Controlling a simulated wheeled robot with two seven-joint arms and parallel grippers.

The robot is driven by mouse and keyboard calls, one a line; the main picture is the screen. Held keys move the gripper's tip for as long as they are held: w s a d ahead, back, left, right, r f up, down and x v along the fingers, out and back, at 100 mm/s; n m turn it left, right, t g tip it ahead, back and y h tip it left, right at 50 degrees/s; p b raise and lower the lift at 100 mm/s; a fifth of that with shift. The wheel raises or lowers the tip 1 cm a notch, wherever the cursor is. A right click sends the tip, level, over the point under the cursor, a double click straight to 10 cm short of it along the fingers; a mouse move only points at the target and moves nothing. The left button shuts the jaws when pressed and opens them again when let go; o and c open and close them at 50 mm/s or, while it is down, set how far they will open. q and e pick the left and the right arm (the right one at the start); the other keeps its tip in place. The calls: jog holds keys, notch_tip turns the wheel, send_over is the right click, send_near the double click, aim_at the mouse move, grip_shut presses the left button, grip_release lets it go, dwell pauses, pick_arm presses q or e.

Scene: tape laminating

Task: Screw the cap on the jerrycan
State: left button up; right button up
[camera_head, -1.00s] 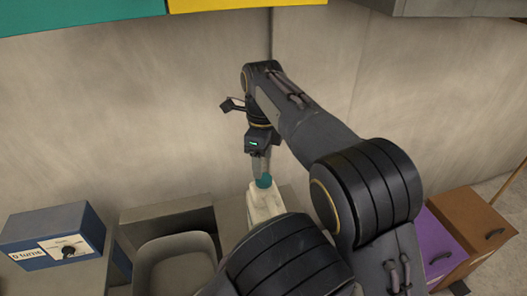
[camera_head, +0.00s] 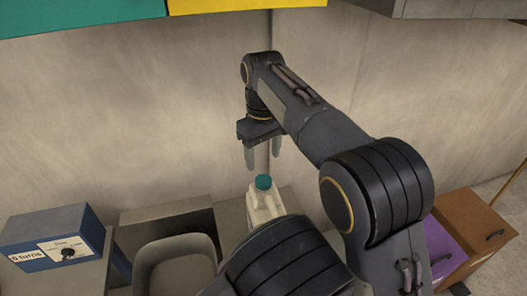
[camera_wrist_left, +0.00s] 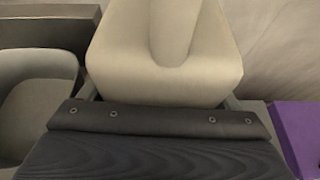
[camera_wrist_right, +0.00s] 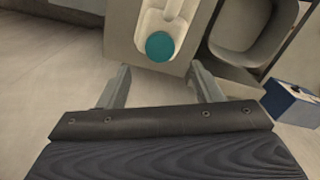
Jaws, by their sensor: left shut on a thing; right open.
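The pale jerrycan (camera_head: 258,205) stands below my right arm in the head view, partly covered by an arm link. The teal cap (camera_head: 263,182) sits on its neck; how tight it is cannot be told. My right gripper (camera_head: 263,152) is open and empty above the cap. The right wrist view shows the cap (camera_wrist_right: 159,46) just beyond the open fingers, not between them. In the left wrist view, the jerrycan body (camera_wrist_left: 165,70) fills the space between the fingers of my left gripper (camera_wrist_left: 160,97), which is shut on it. My left gripper is hidden in the head view.
A blue box with a dial and a "turns" label (camera_head: 50,240) stands at the left. A grey chair-like tub (camera_head: 172,250) is left of the jerrycan. Purple (camera_head: 445,255) and brown (camera_head: 475,230) drawers are at the right. A wall (camera_head: 130,130) rises behind.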

aim_at(264, 180)
jog(key=n, duration=0.4)
jog(key=shift+r+n, duration=0.25)
jog(key=shift+n, duration=0.15)
jog(key=shift+f, duration=4.05)
jog(key=c, duration=1)
jog(key=shift+c, duration=0.2)
jog(key=m, duration=0.8)
jog(key=shift+m, duration=0.4)
jog(key=o, duration=1.1)
